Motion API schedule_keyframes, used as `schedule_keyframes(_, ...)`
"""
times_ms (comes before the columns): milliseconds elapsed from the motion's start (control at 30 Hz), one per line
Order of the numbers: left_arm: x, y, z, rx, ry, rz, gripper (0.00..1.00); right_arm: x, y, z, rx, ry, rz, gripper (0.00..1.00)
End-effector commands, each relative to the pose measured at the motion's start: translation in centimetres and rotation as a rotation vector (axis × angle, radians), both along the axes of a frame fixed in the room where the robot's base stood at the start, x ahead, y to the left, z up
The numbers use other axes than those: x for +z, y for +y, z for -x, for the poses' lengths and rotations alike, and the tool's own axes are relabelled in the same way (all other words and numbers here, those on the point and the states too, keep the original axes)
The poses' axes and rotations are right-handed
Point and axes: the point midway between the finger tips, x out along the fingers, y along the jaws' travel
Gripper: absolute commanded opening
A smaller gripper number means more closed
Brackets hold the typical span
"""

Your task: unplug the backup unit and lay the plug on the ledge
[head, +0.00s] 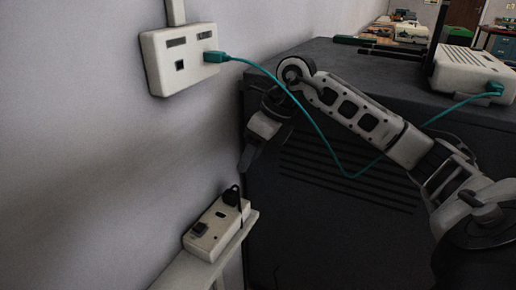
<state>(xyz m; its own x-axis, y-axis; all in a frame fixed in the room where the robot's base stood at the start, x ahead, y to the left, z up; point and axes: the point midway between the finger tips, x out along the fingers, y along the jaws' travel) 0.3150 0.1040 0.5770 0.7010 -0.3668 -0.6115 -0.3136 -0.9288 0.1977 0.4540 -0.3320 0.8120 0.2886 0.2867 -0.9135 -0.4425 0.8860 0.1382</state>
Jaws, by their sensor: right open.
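A white wall socket box (180,60) has a teal plug (214,57) in its right side. The plug's teal cable (318,128) hangs in a loop, passes by my right arm and ends at a beige unit (472,74) on the dark cabinet. A white socket strip (214,238) sits on a narrow ledge (240,237) along the wall. A black plug (231,196) stands in its far end, with a thin dark cord. My right gripper (247,163) is open and empty, pointing down above the black plug and apart from it. Which device is the backup unit is not marked.
The dark cabinet (320,215) with slots in its side fills the space right of the ledge. Dark flat items (378,48) lie on its top. A conduit (175,12) runs up from the wall box. Desks with equipment stand far back.

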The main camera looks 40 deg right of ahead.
Motion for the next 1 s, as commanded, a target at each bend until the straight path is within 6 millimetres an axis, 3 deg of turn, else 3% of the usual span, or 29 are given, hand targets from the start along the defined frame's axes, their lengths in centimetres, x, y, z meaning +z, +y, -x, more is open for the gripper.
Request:
schedule_keyframes(33,-1.5,-0.2,-0.2,-0.009,0.013,-0.001,0.0,-1.6,0.4,-0.3,0.002,0.0,-0.003,0.51)
schedule_keyframes(300,0.3,-1.1,-0.7,-0.017,-0.132,0.057,0.0,-6.5,2.0,-1.9,0.001,0.001,-0.004,0.51)
schedule_keyframes(500,1.8,-1.6,-0.9,-0.023,-0.224,0.099,0.0,-9.2,2.9,-2.8,0.001,-0.001,-0.003,0.51)
schedule_keyframes(700,2.8,-1.9,-0.8,-0.027,-0.27,0.122,0.0,-10.3,3.2,-3.2,0.0,-0.001,-0.002,0.51)
schedule_keyframes(1000,3.1,-2.0,-0.8,-0.027,-0.278,0.126,0.0,-10.3,3.3,-3.3,0.0,-0.001,-0.001,0.51)
